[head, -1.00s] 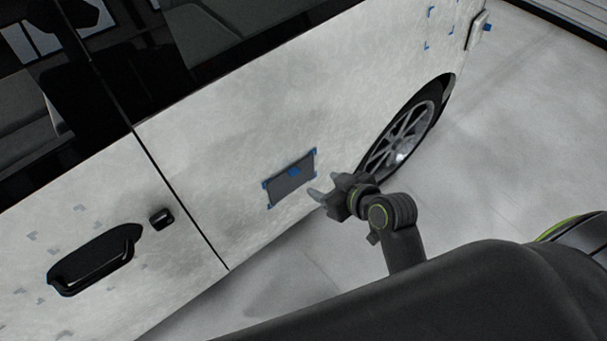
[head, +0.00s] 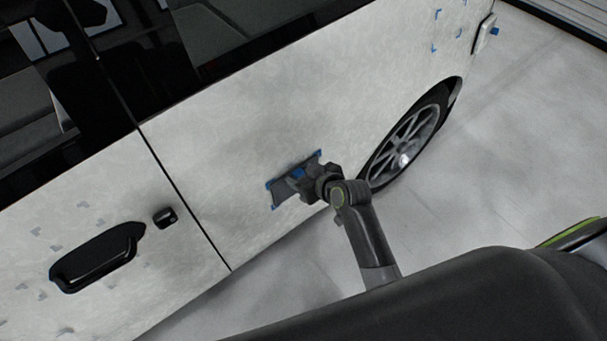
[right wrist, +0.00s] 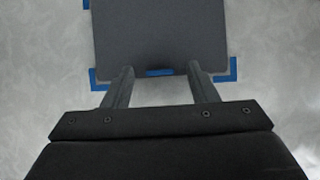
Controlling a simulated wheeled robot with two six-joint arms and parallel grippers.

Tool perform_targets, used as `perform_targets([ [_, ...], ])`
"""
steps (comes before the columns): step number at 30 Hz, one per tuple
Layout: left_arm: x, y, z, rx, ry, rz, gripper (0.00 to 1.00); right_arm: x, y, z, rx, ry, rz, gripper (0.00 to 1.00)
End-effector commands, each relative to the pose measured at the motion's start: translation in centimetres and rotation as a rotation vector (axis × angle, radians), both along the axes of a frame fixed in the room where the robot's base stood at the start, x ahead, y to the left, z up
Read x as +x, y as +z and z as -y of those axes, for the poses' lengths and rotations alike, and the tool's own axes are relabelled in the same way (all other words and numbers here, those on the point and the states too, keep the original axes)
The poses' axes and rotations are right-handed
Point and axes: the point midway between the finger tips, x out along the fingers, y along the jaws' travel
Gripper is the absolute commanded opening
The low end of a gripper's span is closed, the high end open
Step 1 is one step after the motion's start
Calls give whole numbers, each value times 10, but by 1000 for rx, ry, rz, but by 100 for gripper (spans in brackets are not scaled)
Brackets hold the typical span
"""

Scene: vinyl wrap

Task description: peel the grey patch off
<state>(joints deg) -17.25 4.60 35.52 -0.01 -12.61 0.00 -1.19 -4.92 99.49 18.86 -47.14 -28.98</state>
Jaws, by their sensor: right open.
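The grey patch (head: 281,190) is on the white side panel of the car, with blue tape at its corners and a blue tab (head: 298,173) on it. My right gripper (head: 296,182) is in front of the patch and hides part of it. In the right wrist view the grey patch (right wrist: 160,35) fills the top middle. The two fingers of my right gripper (right wrist: 160,76) are apart, one on either side of the blue tab (right wrist: 160,73) at the patch's near edge. I cannot tell whether the fingertips touch the patch. My left gripper is not in view.
The white car panel (head: 230,125) surrounds the patch. A wheel (head: 410,140) lies to the right and a black door handle (head: 97,258) to the left. More blue tape marks (head: 435,47) are at the upper right. Grey floor (head: 500,180) is clear at right.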

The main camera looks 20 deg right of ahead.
Motion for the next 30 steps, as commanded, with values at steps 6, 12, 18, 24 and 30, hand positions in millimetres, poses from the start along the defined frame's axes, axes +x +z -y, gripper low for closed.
perform_targets([
  [6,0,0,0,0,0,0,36,0,0,0,0,0,1,49],
  [12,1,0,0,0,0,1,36,0,0,0,0,0,0,23],
  [18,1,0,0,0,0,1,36,0,0,0,0,0,0,5],
  [24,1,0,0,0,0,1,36,0,0,0,0,0,1,1],
  [30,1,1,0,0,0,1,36,-1,0,0,0,0,0,0],
])
